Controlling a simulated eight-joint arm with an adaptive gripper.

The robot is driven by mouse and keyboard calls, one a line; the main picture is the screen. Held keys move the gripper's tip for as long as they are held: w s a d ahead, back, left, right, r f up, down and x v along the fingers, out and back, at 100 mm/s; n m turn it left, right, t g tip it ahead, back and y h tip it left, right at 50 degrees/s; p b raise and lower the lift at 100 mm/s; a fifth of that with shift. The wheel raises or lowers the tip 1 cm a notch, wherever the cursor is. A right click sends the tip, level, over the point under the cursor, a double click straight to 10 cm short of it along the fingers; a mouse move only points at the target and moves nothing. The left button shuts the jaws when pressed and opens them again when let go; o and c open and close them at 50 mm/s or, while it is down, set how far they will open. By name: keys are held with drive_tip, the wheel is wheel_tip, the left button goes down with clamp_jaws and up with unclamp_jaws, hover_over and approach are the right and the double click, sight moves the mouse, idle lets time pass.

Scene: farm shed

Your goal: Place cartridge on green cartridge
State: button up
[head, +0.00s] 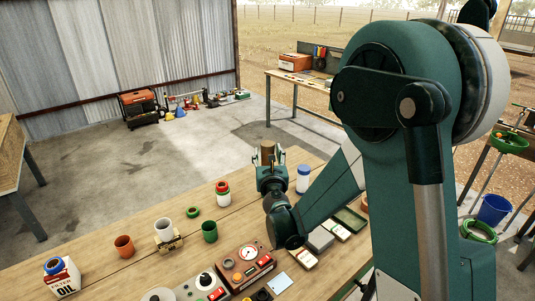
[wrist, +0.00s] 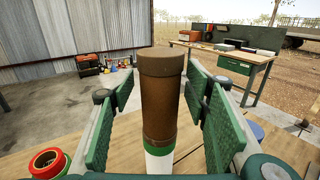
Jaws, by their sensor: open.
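A brown cylindrical cartridge (wrist: 163,95) stands upright between the fingers of my gripper (wrist: 160,100) in the wrist view. Directly below it is a white cartridge with a green band (wrist: 160,154). The brown one appears to rest on the green one, though the exact contact is hard to tell. My gripper is open, with visible gaps between its green pads and the brown cartridge on both sides. In the head view the brown cartridge (head: 267,148) shows between the fingers of my gripper (head: 268,159); the green cartridge is hidden there.
On the wooden table (head: 120,278), a red-topped white cartridge (head: 222,192) stands left of my gripper and a blue-topped one (head: 303,178) right. A green ring (head: 193,212), green cup (head: 209,232), white cup (head: 163,230) and terracotta cup (head: 124,247) stand nearer, beside a control box (head: 245,264).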

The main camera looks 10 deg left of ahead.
drive_tip(key=s+d, duration=0.2)
drive_tip(key=s, duration=0.9)
drive_tip(key=shift+p, duration=0.45)
drive_tip(key=shift+s+d, duration=0.1)
drive_tip(key=shift+r, duration=0.1)
drive_tip(key=s+d+r+n+g+y, duration=0.5)
drive_tip(key=s+r+n, duration=0.6)
drive_tip(key=n, duration=0.8)
drive_tip(key=s+d+f+n+g+h, duration=0.2)
drive_tip(key=s+d+f+n+h, duration=0.2)
drive_tip(key=s+d+n, duration=0.3)
drive_tip(key=s+d+f+n+g+h, duration=0.3)
drive_tip(key=s+d+n, duration=0.5)
drive_tip(key=s+d, duration=1)
drive_tip(key=shift+s+d+f+g+h, duration=0.3)
drive_tip(key=shift+s+f+h, duration=0.4)
drive_tip(key=shift+s+f, duration=0.3)
drive_tip(key=shift+r, duration=0.1)
